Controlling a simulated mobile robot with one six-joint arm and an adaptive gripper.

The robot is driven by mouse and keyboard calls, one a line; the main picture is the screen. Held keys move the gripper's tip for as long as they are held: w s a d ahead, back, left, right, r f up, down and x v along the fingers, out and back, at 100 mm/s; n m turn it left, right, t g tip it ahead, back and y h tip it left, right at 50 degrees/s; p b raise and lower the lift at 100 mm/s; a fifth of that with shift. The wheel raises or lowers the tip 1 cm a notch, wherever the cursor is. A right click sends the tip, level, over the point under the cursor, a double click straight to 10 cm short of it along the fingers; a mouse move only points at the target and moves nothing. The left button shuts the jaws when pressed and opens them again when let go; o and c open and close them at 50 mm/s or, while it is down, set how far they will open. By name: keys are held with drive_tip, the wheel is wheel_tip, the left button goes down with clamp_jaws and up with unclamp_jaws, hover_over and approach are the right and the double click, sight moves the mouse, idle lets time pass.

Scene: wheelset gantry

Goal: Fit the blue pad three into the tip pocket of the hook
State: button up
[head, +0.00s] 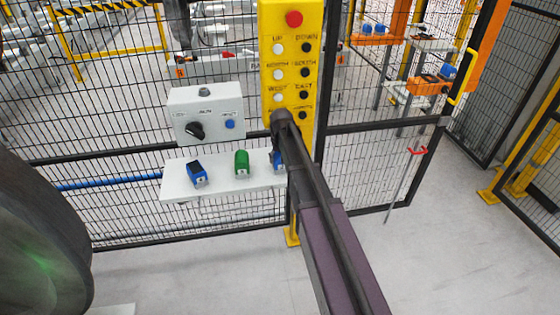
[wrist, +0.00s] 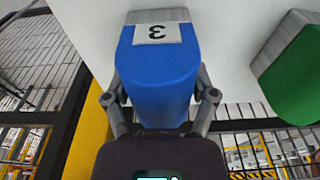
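The blue pad three (wrist: 160,66) fills the middle of the wrist view, its white label with the digit 3 upside down. It rests on the white shelf, and my arm partly covers it in the head view (head: 277,160). My gripper (wrist: 161,88) has one finger on each side of the pad, very close to its sides. I cannot tell whether the fingers press on it. A dark part (head: 180,22) hangs behind the fence at the upper left; I cannot tell whether it is the hook. No tip pocket can be made out.
The white shelf (head: 172,187) also holds a green pad (head: 241,163) and another blue pad (head: 196,174). A yellow button panel (head: 294,60) and a grey switch box (head: 206,112) are close above. Black mesh fence stands behind. The floor at right is clear.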

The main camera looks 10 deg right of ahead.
drive_tip(key=shift+c, duration=1.3)
drive_tip(key=shift+r+p, duration=1.3)
drive_tip(key=shift+p, duration=0.05)
drive_tip(key=shift+s+r+p, duration=0.35)
drive_tip(key=shift+r+p, duration=0.3)
drive_tip(key=s+r+p, duration=0.1)
drive_tip(key=s, duration=1.4)
drive_tip(key=shift+s, duration=0.15)
